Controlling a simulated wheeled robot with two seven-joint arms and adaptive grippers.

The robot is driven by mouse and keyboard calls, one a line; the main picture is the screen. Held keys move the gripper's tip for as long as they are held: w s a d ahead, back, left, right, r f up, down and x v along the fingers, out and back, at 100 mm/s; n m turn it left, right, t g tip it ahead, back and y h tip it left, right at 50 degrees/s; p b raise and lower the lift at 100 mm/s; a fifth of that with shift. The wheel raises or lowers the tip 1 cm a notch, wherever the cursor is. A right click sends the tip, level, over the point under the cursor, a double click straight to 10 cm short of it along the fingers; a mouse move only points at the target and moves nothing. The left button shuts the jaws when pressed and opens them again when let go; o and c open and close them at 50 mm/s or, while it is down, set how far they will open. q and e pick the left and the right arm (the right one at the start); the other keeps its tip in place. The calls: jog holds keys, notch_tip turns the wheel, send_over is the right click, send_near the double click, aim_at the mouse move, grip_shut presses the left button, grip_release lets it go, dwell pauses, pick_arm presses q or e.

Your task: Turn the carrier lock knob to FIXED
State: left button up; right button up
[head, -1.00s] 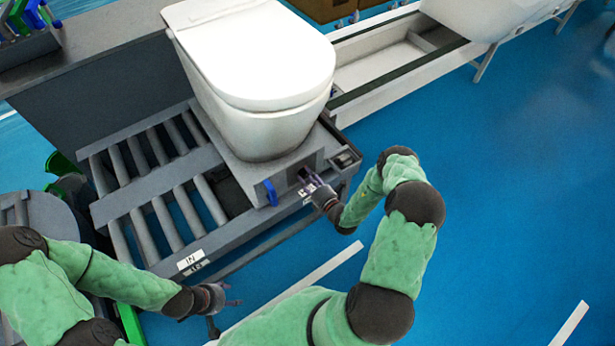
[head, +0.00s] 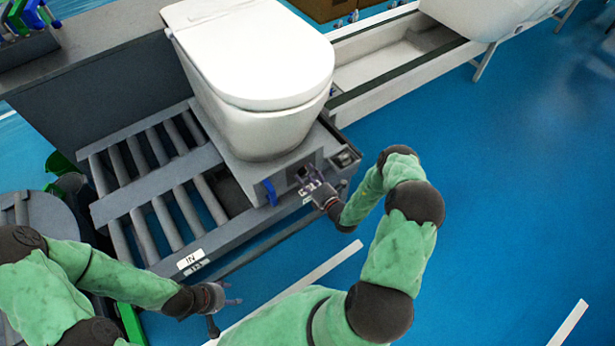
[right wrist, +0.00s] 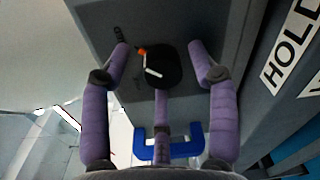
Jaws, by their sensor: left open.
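The lock knob (right wrist: 163,70) is a round black knob with a white pointer line, on the dark grey carrier face in the right wrist view. A small orange mark shows at its upper left edge. My right gripper (right wrist: 160,50) has its purple fingers spread around the knob, with visible gaps on the left and right; a third finger lies below it. In the head view my right gripper (head: 309,181) is at the carrier's front face and the knob is mostly hidden. My left gripper (head: 228,296) is open and empty, low in front of the conveyor.
A white toilet (head: 255,75) stands on the carrier. A blue clamp-like part (head: 270,192) is left of my right gripper, and shows below the knob in the wrist view (right wrist: 168,145). Roller conveyor (head: 165,215) lies left. A HOLD label (right wrist: 290,45) is at right. Blue floor is free at right.

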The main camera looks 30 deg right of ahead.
jog(key=shift+a, duration=0.1)
jog(key=s, duration=1.2)
jog(key=shift+d+r, duration=0.2)
jog(key=shift+d, duration=0.25)
